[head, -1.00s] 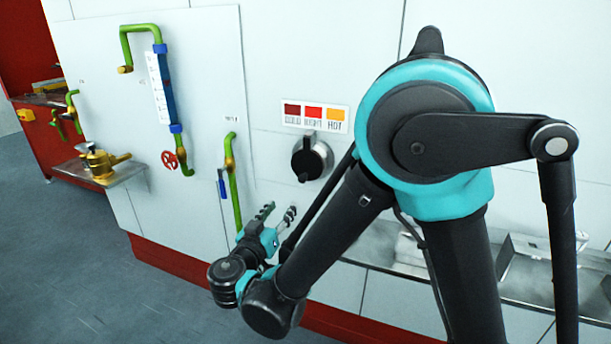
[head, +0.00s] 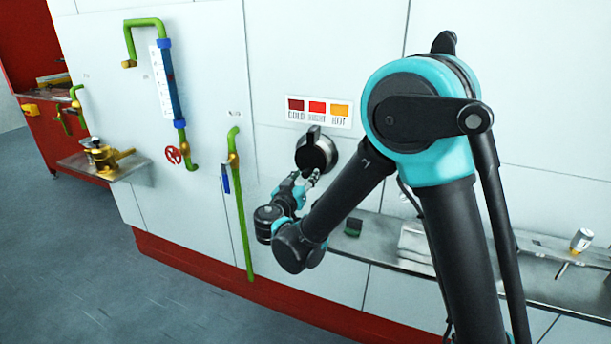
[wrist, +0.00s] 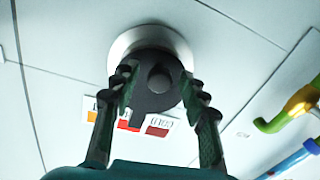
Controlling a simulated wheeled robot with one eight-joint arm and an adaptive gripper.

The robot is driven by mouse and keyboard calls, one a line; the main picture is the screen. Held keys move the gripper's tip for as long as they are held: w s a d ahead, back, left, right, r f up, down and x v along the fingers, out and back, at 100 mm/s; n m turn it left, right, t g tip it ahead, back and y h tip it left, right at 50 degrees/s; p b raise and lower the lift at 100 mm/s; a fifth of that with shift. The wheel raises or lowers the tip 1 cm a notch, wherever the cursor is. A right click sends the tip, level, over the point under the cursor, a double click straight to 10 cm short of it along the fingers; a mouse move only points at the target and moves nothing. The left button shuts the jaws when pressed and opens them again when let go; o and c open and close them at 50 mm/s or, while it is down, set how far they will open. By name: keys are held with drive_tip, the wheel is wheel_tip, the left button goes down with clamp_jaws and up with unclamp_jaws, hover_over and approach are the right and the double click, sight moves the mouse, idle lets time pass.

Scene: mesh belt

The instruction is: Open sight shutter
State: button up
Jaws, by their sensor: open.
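The sight shutter (head: 313,155) is a round black disc with a central hub and a short tab at its top, on a pale round wall fitting below a colour card. In the wrist view, the shutter (wrist: 153,95) lies between the finger ends, with the pale fitting (wrist: 125,42) showing behind it. My gripper (head: 301,180) is open at the shutter's lower edge in the head view. In the wrist view, my gripper (wrist: 160,85) has one finger on each side of the disc. I cannot tell whether the fingers touch it.
The colour card (head: 319,110) has dark red, red and orange patches. Left of the shutter are a green pipe (head: 240,210) with a blue handle and a gauge pipe with a red wheel (head: 173,155). A metal shelf (head: 380,240) runs below, holding several items.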

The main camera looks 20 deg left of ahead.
drive_tip(key=shift+w, duration=0.4)
clamp_jaws()
